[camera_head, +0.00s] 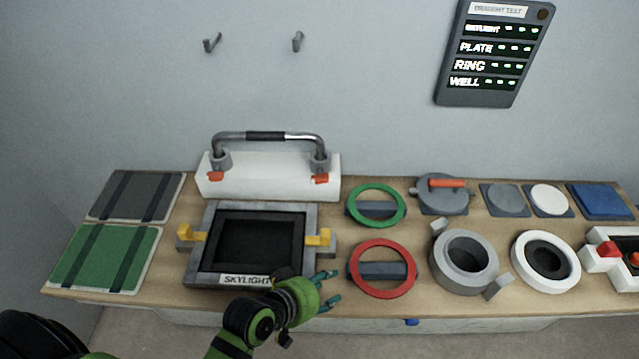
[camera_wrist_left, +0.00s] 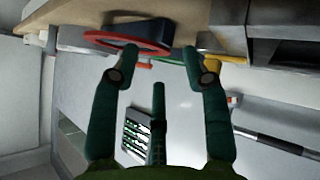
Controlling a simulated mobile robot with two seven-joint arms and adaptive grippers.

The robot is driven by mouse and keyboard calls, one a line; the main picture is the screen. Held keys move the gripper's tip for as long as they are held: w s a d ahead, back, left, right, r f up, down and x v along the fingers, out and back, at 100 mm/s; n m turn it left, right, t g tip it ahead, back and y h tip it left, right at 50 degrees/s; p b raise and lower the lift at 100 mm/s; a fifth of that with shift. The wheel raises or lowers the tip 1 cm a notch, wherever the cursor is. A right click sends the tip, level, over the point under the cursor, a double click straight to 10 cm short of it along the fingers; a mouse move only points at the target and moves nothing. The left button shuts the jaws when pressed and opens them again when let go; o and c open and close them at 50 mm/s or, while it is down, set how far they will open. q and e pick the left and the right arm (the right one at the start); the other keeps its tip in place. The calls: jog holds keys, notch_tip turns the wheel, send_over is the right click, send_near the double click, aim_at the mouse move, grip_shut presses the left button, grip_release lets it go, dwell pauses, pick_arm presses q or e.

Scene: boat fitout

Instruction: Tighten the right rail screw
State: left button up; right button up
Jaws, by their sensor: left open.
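The rail is a grey bar with a black grip (camera_head: 267,136), standing on a white block (camera_head: 268,186) at the back of the bench. The right rail screw (camera_head: 320,179) is an orange-red piece at the foot of the right post. A matching left screw (camera_head: 215,176) is at the left post. My left gripper (camera_head: 328,291) is open and empty near the bench's front edge, right of the skylight label. It is well in front of the right screw and apart from it. In the left wrist view its spread fingers (camera_wrist_left: 163,75) hold nothing. My right gripper is not in view.
The skylight frame (camera_head: 198,262) with yellow clips lies between the left gripper and the rail. A red ring (camera_head: 354,266) and green ring (camera_head: 352,202) lie to the right, then a grey round housing (camera_head: 440,271). A display panel (camera_head: 492,52) hangs on the wall.

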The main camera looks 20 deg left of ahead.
pick_arm(q)
jog(key=w+d+r+n+t, duration=0.2)
jog(key=w+n+t, duration=0.1)
jog(key=w+n, duration=0.15)
jog(key=n+t+y, duration=0.6)
jog(key=n+y, duration=0.3)
jog(key=n, duration=0.7)
send_near(319, 182)
jog(key=s+d, duration=0.2)
jog(key=shift+s+d+r, duration=0.15)
jog(key=shift+s+r, duration=0.2)
jog(key=shift+a+f+n+g+y, duration=0.15)
jog(key=shift+a+n+g+y, duration=0.15)
jog(key=shift+a+n+y, duration=0.25)
jog(key=b+x, duration=0.3)
jog(key=x, duration=0.8)
jog(key=shift+d+f, duration=0.2)
jog(key=shift+w+a+r, duration=0.1)
jog(key=shift+w+a, duration=0.1)
jog(key=shift+w, duration=0.25)
grip_shut()
